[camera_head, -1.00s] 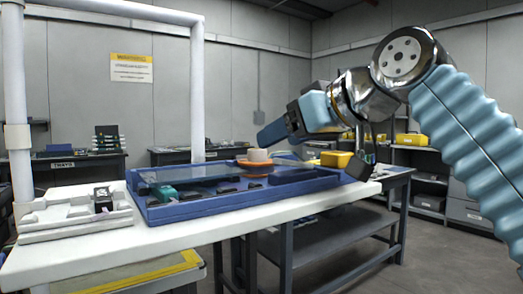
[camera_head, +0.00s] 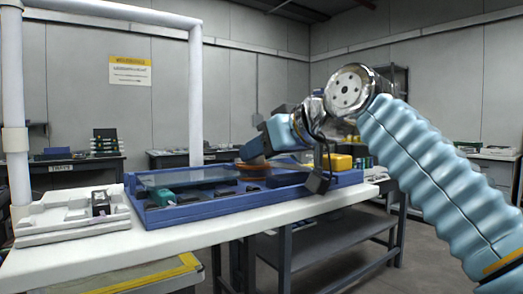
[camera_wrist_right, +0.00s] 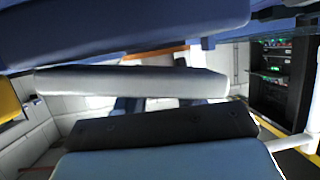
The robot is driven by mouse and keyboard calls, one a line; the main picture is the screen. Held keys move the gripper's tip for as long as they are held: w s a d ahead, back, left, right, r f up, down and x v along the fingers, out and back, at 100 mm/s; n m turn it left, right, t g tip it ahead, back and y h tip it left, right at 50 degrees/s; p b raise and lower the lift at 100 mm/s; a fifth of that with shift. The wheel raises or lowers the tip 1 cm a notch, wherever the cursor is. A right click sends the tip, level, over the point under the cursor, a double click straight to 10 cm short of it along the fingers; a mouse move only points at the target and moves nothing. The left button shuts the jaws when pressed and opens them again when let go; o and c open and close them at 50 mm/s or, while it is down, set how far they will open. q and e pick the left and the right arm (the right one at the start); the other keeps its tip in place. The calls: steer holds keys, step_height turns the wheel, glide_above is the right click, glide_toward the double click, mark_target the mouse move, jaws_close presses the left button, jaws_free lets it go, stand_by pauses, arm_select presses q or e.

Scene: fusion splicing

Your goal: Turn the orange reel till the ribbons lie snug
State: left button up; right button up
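The orange reel (camera_head: 254,171) lies flat in the blue tray on the white bench, toward its back. In the head view my right gripper (camera_head: 246,153) is tilted down from the right, right at the reel's top, covering most of the pale hub. In the right wrist view a pale bar (camera_wrist_right: 140,83) crosses the middle, between a blue body above and a dark pad with blue backing below. A thin orange strip (camera_wrist_right: 150,52) shows behind the bar. Whether the fingers touch or grip the hub is unclear. The ribbons cannot be made out. My left gripper is out of view.
A white fixture (camera_head: 68,216) sits left of the tray. A white post frame (camera_head: 196,90) rises behind the bench.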

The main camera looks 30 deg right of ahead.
steer(key=shift+c, duration=0.9)
steer(key=shift+a+r+m+h+p, duration=0.15)
steer(key=shift+r+m+h+p, duration=0.1)
steer(key=shift+m+h+p, duration=0.55)
steer(key=shift+f+m+h+p, duration=0.15)
steer(key=shift+m+h+p, duration=0.15)
steer(key=shift+h+p, duration=0.25)
steer(key=shift+f, duration=0.1)
steer(key=o, duration=1)
steer(key=shift+o, duration=0.2)
steer(key=shift+s, duration=0.1)
steer(key=v, duration=1.3)
steer(key=shift+s, duration=0.3)
